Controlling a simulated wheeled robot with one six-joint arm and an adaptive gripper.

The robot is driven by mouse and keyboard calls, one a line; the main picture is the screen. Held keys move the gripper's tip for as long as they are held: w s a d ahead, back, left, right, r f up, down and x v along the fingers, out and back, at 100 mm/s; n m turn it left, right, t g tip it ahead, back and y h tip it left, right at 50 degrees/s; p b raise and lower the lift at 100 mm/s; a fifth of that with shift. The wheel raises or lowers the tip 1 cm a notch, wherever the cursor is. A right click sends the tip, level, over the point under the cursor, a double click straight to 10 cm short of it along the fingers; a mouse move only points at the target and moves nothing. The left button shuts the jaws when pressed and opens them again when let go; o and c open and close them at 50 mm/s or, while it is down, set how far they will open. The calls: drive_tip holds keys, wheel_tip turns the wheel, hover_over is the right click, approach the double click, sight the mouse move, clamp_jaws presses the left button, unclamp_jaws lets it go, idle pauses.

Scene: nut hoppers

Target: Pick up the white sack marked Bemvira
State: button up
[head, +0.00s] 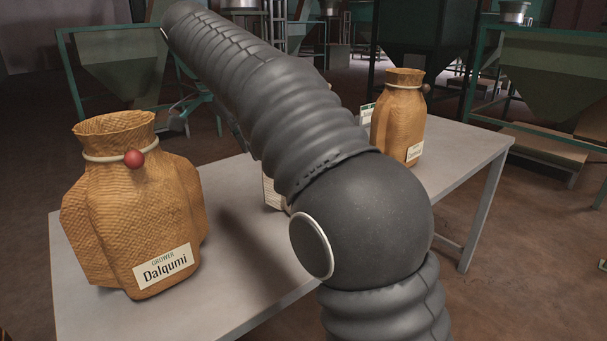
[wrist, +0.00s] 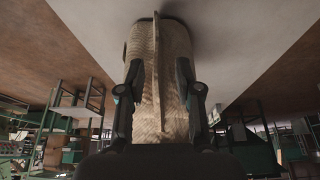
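In the wrist view a pale, woven sack (wrist: 160,75) with a raised seam down its middle fills the space between the two fingers of my gripper (wrist: 159,85). One finger lies along each side, and I see no clear gap. I cannot tell whether the fingers press on it. Its far end is by the grey table top, and no name shows on it. In the head view my arm hides my gripper and most of a pale thing (head: 270,194) on the table behind it. The name Bemvira is not readable anywhere.
A tan sack marked Dalqumi (head: 140,215), with a red bead at its neck, stands at the table's left. Another tan sack (head: 397,125) stands at the far right end, its label too small to read. The grey table (head: 225,305) is bare in front. Green hoppers (head: 555,80) stand behind.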

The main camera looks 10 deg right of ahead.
drive_tip(key=shift+s+b+x, duration=0.15)
drive_tip(key=shift+b+x, duration=0.25)
drive_tip(key=shift+x, duration=1.15)
drive_tip(key=shift+s+b+x, duration=0.15)
drive_tip(key=shift+b+x, duration=0.2)
drive_tip(key=shift+x, duration=1.2)
clamp_jaws()
